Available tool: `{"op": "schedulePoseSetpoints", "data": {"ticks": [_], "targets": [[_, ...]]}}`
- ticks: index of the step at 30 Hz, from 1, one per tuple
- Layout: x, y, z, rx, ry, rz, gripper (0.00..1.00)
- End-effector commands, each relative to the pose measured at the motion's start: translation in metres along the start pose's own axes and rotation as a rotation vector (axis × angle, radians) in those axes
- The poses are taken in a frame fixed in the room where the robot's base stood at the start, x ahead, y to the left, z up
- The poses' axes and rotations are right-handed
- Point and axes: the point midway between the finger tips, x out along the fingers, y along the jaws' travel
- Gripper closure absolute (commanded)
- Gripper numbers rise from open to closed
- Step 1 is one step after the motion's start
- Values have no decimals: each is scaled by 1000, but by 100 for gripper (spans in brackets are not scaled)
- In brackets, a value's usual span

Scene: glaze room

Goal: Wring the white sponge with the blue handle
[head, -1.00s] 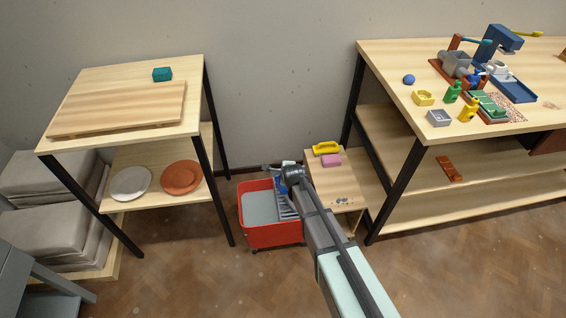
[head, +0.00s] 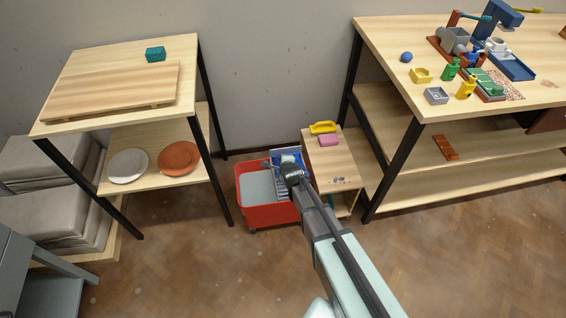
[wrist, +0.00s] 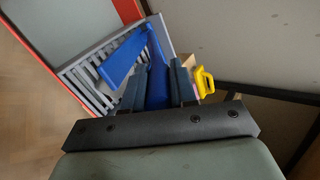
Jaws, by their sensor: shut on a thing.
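My gripper (wrist: 156,88) is shut on a blue handle (wrist: 158,84), which stands between the two dark fingers in the wrist view. In the head view my gripper (head: 289,168) is over the right end of the red bucket (head: 268,216), at its grey slatted wringer (head: 283,188). The wringer also shows in the wrist view (wrist: 88,88), just beyond my fingers. A flat blue bar (wrist: 122,58) slants across the slats there. A small white patch beside blue shows just behind my gripper in the head view; my wrist hides most of it, so I cannot tell how the sponge sits.
A low wooden stand (head: 333,167) right of the bucket holds a yellow handle (head: 323,127) and a pink sponge (head: 329,141). A shelf with plates (head: 128,165) stands left, a workbench (head: 400,40) with several tools right. The front floor is clear.

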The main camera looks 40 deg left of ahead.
Motion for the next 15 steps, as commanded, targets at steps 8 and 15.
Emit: {"op": "schedulePoseSetpoints", "data": {"ticks": [8, 15], "targets": [[1, 0, 0, 0, 1, 2, 52], [0, 0, 0, 0, 1, 2, 48]]}}
